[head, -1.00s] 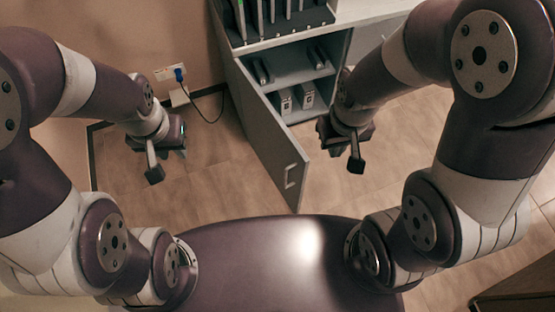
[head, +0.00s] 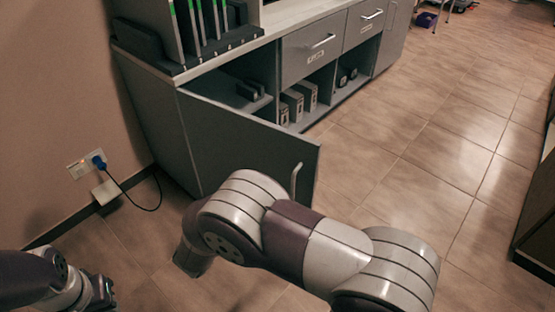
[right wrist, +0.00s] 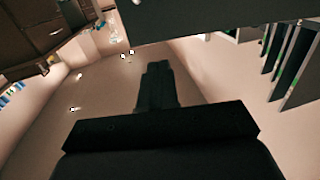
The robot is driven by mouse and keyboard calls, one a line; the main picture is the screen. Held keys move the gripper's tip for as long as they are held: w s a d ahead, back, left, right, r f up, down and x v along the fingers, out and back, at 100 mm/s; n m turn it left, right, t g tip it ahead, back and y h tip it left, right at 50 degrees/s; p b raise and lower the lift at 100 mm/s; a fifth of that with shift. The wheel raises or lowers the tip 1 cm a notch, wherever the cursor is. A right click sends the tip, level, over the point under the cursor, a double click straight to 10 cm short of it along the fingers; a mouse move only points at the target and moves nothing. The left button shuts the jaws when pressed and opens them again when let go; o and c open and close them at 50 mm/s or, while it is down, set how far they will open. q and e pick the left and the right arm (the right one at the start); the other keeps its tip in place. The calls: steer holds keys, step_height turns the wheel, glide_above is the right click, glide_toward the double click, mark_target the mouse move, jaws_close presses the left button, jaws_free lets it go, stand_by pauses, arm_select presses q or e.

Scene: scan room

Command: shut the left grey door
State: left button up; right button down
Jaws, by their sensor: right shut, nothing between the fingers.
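The left grey door (head: 235,150) stands open in the head view, swung out from the left end of the grey cabinet. Its bar handle (head: 296,180) is near the free edge. My right arm crosses in front of the door's lower part and hides some of it. My right gripper (right wrist: 158,85) is shut and empty in the right wrist view; I cannot make it out clearly in the head view. A dark panel spans the top of the wrist view; I cannot tell which it is. My left gripper (head: 100,292) is low at the left, away from the door, its jaws unclear.
The cabinet has open shelves with grey boxes (head: 298,101) and drawers (head: 314,45) to the right. A slotted rack (head: 200,55) stands on top. A socket with a blue plug (head: 97,161) and cable is on the left wall. Floor (head: 415,150) to the right is clear.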

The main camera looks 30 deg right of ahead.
mark_target(294, 141)
steer(key=b+x, duration=0.4)
steer(key=x, duration=0.9)
steer(key=shift+d, duration=0.1)
steer(key=shift+w+d+r, duration=0.1)
steer(key=shift+w+d, duration=0.15)
steer(key=shift+d, duration=0.1)
